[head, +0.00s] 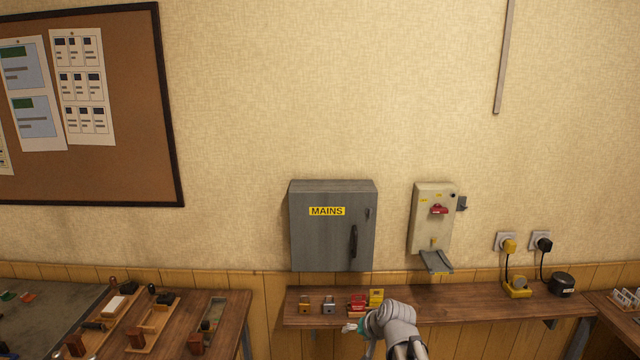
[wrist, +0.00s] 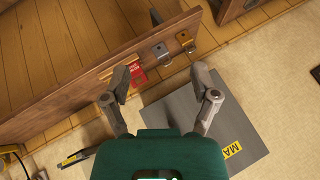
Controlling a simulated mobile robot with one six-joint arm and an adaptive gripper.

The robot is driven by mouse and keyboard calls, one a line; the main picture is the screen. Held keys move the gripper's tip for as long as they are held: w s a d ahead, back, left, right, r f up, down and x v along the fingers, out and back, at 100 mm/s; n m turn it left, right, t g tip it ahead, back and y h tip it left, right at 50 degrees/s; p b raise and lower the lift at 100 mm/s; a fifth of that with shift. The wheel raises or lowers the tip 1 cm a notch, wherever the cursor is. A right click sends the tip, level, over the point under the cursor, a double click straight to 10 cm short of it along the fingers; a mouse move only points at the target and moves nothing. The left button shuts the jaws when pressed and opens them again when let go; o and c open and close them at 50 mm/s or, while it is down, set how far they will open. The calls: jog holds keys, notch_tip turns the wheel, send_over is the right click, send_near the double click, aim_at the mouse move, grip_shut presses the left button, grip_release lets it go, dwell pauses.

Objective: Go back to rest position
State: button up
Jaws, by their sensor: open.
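My gripper (head: 350,328) is at the front edge of the wooden wall shelf (head: 460,305), low in the middle of the head view, with my pale arm behind it. In the wrist view my gripper (wrist: 161,72) has its two fingers spread wide, with nothing held between them. The red item (head: 357,302) on the shelf is just beyond the gripper in the head view; in the wrist view it shows beside the left fingertip (wrist: 138,77), partly hidden. I cannot tell whether the gripper touches the shelf.
Brass (head: 305,305) and grey (head: 329,306) padlocks and a yellow item (head: 376,297) stand on the shelf. Above are the grey MAINS cabinet (head: 330,240) and a switch box (head: 430,215) with a red handle. A workbench (head: 230,320) with wooden fixtures is left.

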jog(key=s+d+f+n+g+h+b, duration=0.1)
jog(key=s+d+f+g+h, duration=0.1)
jog(key=s, duration=0.5)
jog(key=s+d+f+n+g+h+b, duration=0.1)
jog(key=s+d+f+g+h, duration=0.1)
jog(key=s+d+f+g, duration=0.2)
jog(key=s+d, duration=0.1)
jog(key=s, duration=0.1)
jog(key=shift+s+f+h, duration=0.3)
jog(key=shift+s, duration=0.1)
dwell(1.3)
